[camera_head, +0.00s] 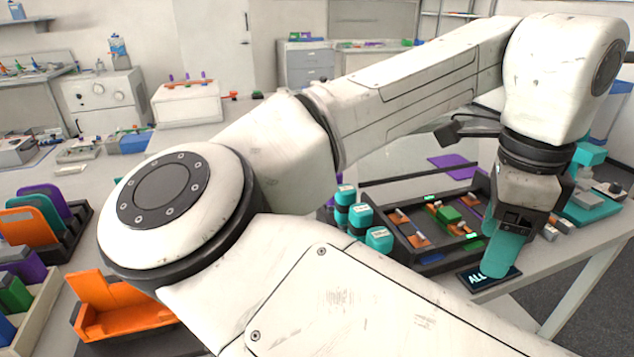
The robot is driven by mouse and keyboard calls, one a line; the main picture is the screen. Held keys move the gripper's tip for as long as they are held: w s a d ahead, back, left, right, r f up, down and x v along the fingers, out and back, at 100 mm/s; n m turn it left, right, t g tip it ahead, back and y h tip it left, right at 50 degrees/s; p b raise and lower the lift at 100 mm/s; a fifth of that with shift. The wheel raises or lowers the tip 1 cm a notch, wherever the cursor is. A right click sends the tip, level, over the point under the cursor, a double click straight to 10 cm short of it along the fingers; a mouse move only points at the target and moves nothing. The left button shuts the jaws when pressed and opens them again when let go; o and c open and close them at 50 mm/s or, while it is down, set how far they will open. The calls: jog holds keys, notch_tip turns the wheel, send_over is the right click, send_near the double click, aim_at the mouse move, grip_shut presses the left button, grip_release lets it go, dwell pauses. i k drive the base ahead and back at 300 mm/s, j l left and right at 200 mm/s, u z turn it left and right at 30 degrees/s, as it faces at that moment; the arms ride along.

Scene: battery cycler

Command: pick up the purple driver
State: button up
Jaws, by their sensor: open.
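I cannot make out a purple driver for certain. Small upright tools with purple tops (203,75) stand on a white box at the back left, too small to identify. My gripper (496,270) points down at the right, its teal fingers low over a black "ALL" plate (475,280) at the table's front edge. The fingers overlap in this view, and nothing shows held between them. I cannot tell whether they touch the plate. My arm crosses the middle and hides much of the table.
A dark tray (425,258) with orange and green parts lies left of my gripper. Teal-capped cylinders (378,238) stand beside it. A purple mat (453,160) lies behind it. An orange holder (125,308) and a dark rack of coloured pieces (72,238) are at the left.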

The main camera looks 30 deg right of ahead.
aim_at(330, 203)
jog(key=i, duration=1.05)
